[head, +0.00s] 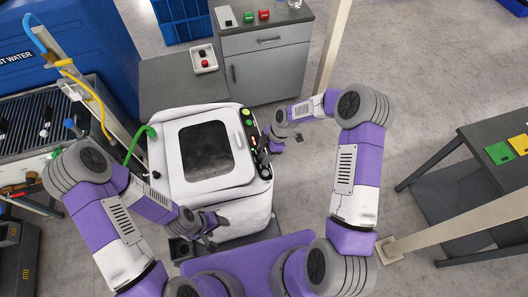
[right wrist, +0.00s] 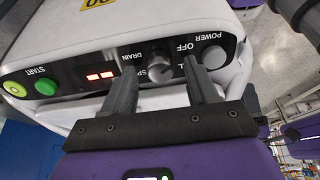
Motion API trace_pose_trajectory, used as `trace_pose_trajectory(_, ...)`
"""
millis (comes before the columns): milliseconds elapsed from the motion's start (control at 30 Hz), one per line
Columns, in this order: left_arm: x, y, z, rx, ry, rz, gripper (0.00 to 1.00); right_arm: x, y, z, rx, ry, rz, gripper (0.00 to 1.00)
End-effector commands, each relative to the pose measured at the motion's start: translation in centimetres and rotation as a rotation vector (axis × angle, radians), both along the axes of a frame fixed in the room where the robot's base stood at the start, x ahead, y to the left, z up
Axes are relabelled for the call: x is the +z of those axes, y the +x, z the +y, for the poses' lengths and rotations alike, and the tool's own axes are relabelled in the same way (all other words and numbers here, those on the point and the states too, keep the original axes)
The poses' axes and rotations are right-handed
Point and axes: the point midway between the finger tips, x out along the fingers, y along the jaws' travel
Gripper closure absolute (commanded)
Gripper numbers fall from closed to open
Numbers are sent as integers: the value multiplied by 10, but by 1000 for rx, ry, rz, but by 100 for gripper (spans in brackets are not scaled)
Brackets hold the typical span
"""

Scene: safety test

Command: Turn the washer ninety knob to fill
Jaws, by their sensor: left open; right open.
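The washer (head: 240,190) is a white machine with a dark window in its lid, left of centre in the head view. Its black control panel lies along its right edge. In the right wrist view the grey knob (right wrist: 158,70) sits on the panel, ringed by DRAIN, OFF, and partly hidden labels, one ending in "L". My right gripper (right wrist: 160,62) is open, its fingers on either side of the knob; contact is unclear. In the head view the right gripper (head: 264,150) is at the panel. My left gripper (head: 213,228) is open and empty near the washer's front.
The panel also has a green START button (right wrist: 46,86), a red display (right wrist: 100,76) and a grey POWER button (right wrist: 214,57). A grey cabinet (head: 265,65) stands behind the washer.

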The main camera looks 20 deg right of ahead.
Motion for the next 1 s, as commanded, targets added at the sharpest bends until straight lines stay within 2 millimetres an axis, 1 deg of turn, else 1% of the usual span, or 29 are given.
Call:
trace_pose_trajectory(100, 1, 0, 0, 0, 0, 0, 33, -6, 0, 3, 0, 0, -1, 42)
trace_pose_trajectory(333, 1, 0, 0, 0, 0, 0, 33, -6, 0, 3, -1, 0, -2, 42)
trace_pose_trajectory(367, 1, 0, 0, 0, 0, 0, 33, -6, 0, 3, -1, 0, -2, 43)
trace_pose_trajectory(700, 1, 0, 0, 0, 0, 0, 33, -6, 0, 3, -1, 0, -2, 95)
trace_pose_trajectory(733, 1, 0, 0, 0, 0, 0, 33, -6, 0, 3, -1, 0, -2, 97)
trace_pose_trajectory(1000, -3, 0, 0, 0, 0, 0, 33, -6, 0, 3, -31, -1, 8, 97)
